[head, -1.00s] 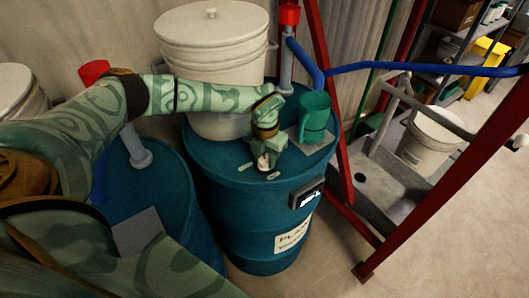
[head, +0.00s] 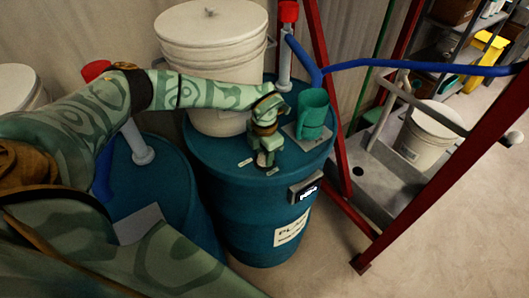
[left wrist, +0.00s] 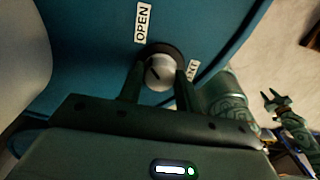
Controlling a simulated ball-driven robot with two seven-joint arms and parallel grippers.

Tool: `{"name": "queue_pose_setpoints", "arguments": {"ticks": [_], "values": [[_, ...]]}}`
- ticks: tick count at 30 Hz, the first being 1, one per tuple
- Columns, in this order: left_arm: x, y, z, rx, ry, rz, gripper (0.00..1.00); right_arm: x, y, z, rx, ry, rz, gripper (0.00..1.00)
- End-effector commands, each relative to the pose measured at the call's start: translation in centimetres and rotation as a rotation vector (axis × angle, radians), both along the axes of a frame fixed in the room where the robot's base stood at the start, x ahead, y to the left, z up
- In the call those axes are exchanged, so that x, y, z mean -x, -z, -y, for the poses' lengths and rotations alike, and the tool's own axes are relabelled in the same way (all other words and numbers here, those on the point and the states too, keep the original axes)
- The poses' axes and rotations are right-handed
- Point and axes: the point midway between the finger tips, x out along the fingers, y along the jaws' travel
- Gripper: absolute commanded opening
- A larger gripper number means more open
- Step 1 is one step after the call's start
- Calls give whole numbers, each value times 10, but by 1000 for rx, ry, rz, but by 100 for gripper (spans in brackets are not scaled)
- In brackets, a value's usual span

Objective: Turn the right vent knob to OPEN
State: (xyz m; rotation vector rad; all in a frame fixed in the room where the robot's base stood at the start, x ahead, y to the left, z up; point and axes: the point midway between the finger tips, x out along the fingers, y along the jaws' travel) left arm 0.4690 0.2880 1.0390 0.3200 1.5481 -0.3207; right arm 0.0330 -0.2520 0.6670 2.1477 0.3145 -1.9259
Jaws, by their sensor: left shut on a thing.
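The right vent knob (left wrist: 160,72) is a round silver cap with a dark mark, on a dark collar on the right blue drum's top (head: 215,160). My left gripper (left wrist: 160,88) is shut on it, one finger on each side. In the head view my left gripper (head: 264,162) hides most of the knob. The white OPEN label (left wrist: 142,23) is beyond the knob in the wrist view; the mark does not point straight at it. A second label (left wrist: 193,70) is partly hidden by a finger. My right gripper (left wrist: 276,101) appears open and empty at the wrist view's right.
A white lidded bucket (head: 210,50) and a green mug (head: 312,115) stand on the same drum. A pipe with a red top (head: 288,12) and blue hose (head: 420,67) rises behind. Red frame posts (head: 440,170) stand to the right. Another blue drum (head: 165,185) is at left.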

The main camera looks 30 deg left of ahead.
Motion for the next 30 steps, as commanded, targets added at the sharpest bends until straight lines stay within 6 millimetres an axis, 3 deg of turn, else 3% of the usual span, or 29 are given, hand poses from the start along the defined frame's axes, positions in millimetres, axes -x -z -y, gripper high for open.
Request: {"name": "queue_pose_setpoints", "arguments": {"ticks": [6,7,9,20,23,30], "values": [[-1,-1,0,-1,0,4,11,0,0,0,0,0,0,36],[-1,-1,0,-1,0,4,42,0,0,1,1,0,0,36],[-1,-1,0,-1,0,4,56,0,0,1,1,-1,0,36],[-1,-8,0,0,-1,2,56,0,0,1,1,-2,0,36],[-1,-23,-1,0,-1,4,56,0,-2,1,1,-2,0,36],[-1,-88,-1,0,0,7,56,0,-2,1,1,-2,0,36]]}}
